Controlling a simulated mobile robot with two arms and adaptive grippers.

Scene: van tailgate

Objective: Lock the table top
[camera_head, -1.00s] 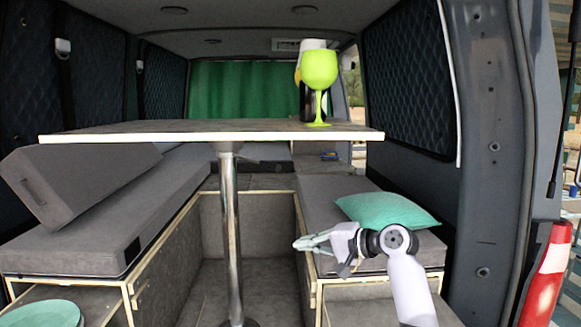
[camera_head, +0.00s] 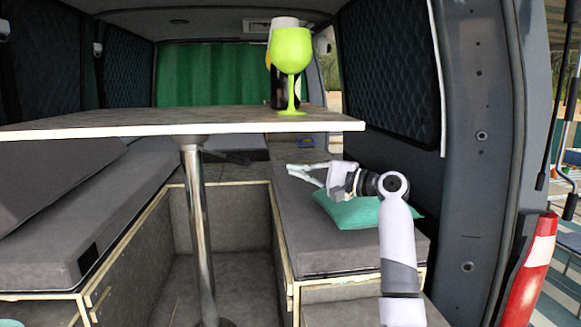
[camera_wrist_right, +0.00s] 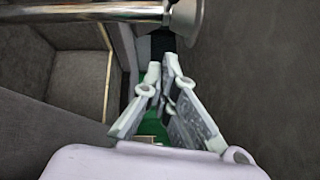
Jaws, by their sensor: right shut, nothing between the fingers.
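The table top (camera_head: 180,124) is a flat board with a pale edge, level on a single chrome leg (camera_head: 198,230). A dark lever-like piece (camera_head: 236,157) shows under the board, right of the leg's top; I cannot tell its lock state. My right gripper (camera_head: 300,171) is shut and empty, below and apart from the board, right of the leg. In the right wrist view, the gripper (camera_wrist_right: 161,72) points along the board's underside (camera_wrist_right: 265,80). The leg (camera_wrist_right: 85,12) and its flared mount (camera_wrist_right: 186,18) cross the top of that view. My left gripper is not seen.
A lime-green goblet (camera_head: 291,55) stands on the board, with a dark bottle (camera_head: 280,92) partly hidden behind it. Cushioned benches (camera_head: 330,252) flank the leg. A teal pillow (camera_head: 350,212) lies under my right arm. The floor between the benches is clear.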

